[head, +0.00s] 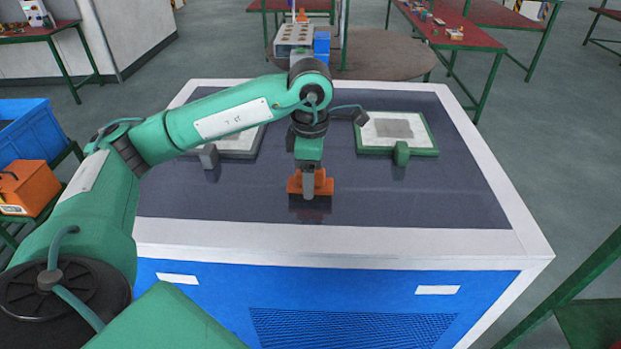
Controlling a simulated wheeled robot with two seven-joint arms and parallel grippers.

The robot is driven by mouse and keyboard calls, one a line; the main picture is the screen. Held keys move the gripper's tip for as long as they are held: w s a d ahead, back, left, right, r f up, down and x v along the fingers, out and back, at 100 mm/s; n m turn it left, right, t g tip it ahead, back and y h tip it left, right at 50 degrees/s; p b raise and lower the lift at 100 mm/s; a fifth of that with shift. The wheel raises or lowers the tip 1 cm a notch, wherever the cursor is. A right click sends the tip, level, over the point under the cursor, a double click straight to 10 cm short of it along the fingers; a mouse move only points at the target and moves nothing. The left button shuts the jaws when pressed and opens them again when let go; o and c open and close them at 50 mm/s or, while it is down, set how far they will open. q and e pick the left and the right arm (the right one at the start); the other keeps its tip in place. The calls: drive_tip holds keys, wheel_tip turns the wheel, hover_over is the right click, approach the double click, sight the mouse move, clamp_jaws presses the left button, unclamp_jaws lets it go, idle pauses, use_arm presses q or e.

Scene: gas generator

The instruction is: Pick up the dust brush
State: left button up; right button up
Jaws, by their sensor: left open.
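The dust brush (295,187) appears as an orange body with a dark lower part, on the dark top of the generator (420,200) near the middle of its front side. My left gripper (309,182) reaches down over it from above, with a grey finger in front of the orange body and hiding its middle. The jaws are open. The far finger is hidden, and I cannot tell whether the gripper touches the brush. My right gripper is not in view.
Framed panels stand on the generator top, one at right (397,132) and one at left (240,143), partly behind my arm. A blue crate (30,135) and an orange box (27,188) are at far left. The top's front right is clear.

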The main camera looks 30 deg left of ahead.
use_arm(q)
drive_tip(key=shift+f, duration=0.7)
drive_tip(key=c, duration=0.9)
drive_tip(key=shift+c, duration=0.9)
drive_tip(key=shift+r, duration=0.1)
